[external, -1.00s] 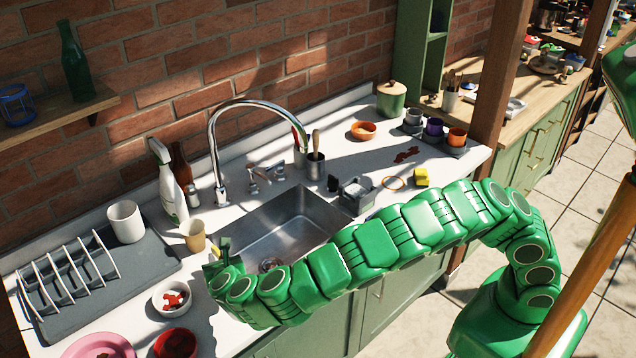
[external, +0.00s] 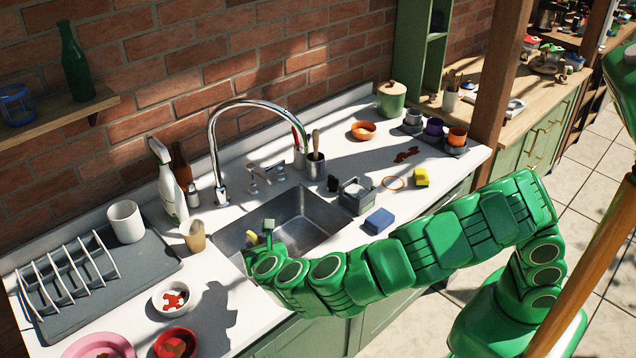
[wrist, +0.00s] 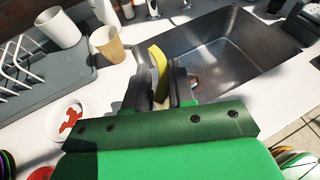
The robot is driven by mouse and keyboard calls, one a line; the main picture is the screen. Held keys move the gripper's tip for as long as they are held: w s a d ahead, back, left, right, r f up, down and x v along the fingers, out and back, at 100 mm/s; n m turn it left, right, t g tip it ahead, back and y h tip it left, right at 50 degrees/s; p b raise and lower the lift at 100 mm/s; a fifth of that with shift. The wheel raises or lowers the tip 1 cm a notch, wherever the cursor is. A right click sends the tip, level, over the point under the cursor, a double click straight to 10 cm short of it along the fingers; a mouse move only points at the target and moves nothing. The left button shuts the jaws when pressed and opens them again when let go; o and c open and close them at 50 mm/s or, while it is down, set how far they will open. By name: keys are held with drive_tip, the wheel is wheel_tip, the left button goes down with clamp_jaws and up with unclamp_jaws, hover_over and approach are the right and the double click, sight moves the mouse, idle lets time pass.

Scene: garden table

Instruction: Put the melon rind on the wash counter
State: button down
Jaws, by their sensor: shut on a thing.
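The melon rind is a curved yellow strip (wrist: 158,68) held between the two dark fingers of my gripper (wrist: 161,84) in the wrist view. In the external view only a small yellow end of the rind (external: 252,239) shows beside my gripper (external: 262,244), as the arm hides the rest. The gripper is shut on the rind above the left part of the metal sink, near its edge. The wash counter is the white top (external: 342,158) around the sink (external: 305,219). How high the rind hangs is hard to tell.
A tan cup (external: 194,237) stands left of the sink, next to a spray bottle (external: 168,190) and the tall faucet (external: 214,150). A white bowl (external: 158,300) with a red piece and a red bowl (external: 176,343) stand front left. A blue sponge (external: 379,220) lies right of the sink.

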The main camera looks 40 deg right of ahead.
drive_tip(key=shift+s+d+r, duration=0.4)
drive_tip(key=shift+s+d, duration=0.1)
drive_tip(key=shift+s, duration=0.2)
